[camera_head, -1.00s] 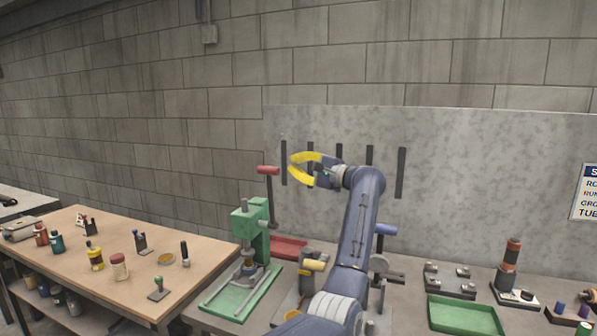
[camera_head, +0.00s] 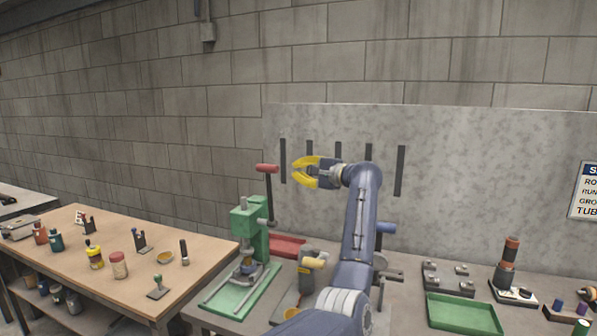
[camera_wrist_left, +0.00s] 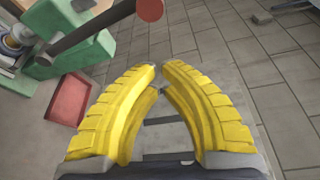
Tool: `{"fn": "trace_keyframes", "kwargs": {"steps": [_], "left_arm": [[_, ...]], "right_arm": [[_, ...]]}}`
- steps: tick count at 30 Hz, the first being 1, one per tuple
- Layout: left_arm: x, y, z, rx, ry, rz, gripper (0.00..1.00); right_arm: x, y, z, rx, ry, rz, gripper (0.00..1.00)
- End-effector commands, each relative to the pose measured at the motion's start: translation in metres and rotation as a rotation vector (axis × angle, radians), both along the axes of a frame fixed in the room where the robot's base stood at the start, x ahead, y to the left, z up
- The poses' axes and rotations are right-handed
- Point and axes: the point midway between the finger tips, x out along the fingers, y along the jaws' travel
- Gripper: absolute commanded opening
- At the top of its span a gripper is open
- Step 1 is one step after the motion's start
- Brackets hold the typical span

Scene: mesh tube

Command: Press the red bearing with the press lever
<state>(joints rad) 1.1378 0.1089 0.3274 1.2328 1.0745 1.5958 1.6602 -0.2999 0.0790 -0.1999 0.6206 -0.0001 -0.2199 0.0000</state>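The green press (camera_head: 252,222) stands on the grey bench, with its dark lever rising at its right to a red grip (camera_head: 267,168). In the left wrist view the lever's red end (camera_wrist_left: 151,9) is at the top, ahead of the fingers. A small round stack with blue and silver parts (camera_head: 248,266) sits under the press ram; I cannot make out a red bearing in it. My left gripper (camera_head: 294,172) is to the right of the red grip, apart from it. Its yellow fingertips nearly meet, with nothing between them. My right gripper is not in view.
A red tray (camera_head: 288,246) lies behind the press. A green tray (camera_head: 464,316) and a grey fixture (camera_head: 449,280) are to the right. A wooden table (camera_head: 125,270) with bottles stands at the left. A grey panel (camera_head: 480,180) rises behind the bench.

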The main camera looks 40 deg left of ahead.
Motion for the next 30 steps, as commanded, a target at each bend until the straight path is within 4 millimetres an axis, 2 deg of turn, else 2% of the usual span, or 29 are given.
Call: {"fn": "trace_keyframes", "kwargs": {"steps": [6,14,18,30], "left_arm": [[-0.004,0.040,-0.003,0.000,0.000,0.003,0.00],[-0.008,0.078,-0.005,-0.001,0.000,0.002,0.00],[-0.018,0.068,-0.002,0.000,-0.003,-0.001,0.00],[-0.040,0.059,0.002,0.000,-0.001,0.000,0.00]], "right_arm": [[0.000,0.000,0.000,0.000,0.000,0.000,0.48],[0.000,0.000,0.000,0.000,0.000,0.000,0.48],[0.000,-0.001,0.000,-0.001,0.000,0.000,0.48],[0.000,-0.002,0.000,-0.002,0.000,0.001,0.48]]}}
